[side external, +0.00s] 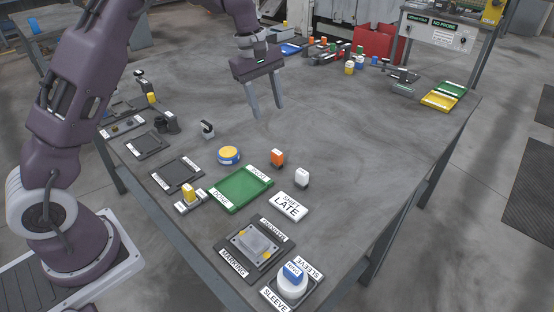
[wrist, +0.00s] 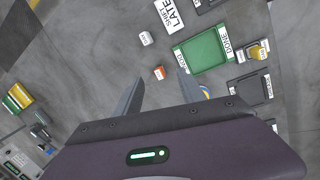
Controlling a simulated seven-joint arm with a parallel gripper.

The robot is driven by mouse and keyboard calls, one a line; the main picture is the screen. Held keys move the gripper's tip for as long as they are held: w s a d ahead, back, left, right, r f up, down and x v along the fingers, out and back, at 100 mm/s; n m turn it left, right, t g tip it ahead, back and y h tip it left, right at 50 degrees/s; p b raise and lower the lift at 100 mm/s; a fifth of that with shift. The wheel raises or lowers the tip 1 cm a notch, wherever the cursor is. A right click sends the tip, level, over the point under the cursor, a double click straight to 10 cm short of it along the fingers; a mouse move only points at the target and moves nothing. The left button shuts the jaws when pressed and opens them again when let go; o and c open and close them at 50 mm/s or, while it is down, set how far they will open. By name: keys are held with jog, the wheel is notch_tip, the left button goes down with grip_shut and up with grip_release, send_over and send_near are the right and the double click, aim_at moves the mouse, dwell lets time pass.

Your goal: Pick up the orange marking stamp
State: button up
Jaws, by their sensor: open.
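A similar white stamp (side external: 302,178) stands close by on the right.
A green tray (side external: 240,190), a white "SHIFT LATE" sign (side external: 288,206) and a yellow-topped round item (side external: 229,155) lie near the stamp. A marking fixture (side external: 252,244) and a blue-topped sleeve item (side external: 292,277) stand at the front. The table's right middle is clear.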

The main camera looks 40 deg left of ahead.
aim_at(277, 152)
jog(key=w+a+f, duration=0.1)
jog(key=w+f, duration=0.1)
jog(key=f, duration=0.2)
jog(key=w+a+f+n+y, duration=0.1)
jog(key=f, duration=0.4)
jog(key=w+a+f+n+g, duration=0.1)
jog(key=w+f, duration=0.1)
jog(key=f, duration=0.2)
jog(key=shift+w+f, duration=0.3)
jog(key=shift+f, duration=0.1)
jog(key=shift+n+y, duration=0.3)
jog(key=f, duration=0.8)
jog(key=shift+w+d+f, duration=0.15)
jog(key=shift+d+f, duration=0.1)
jog(key=shift+d, duration=0.1)
grip_shut()
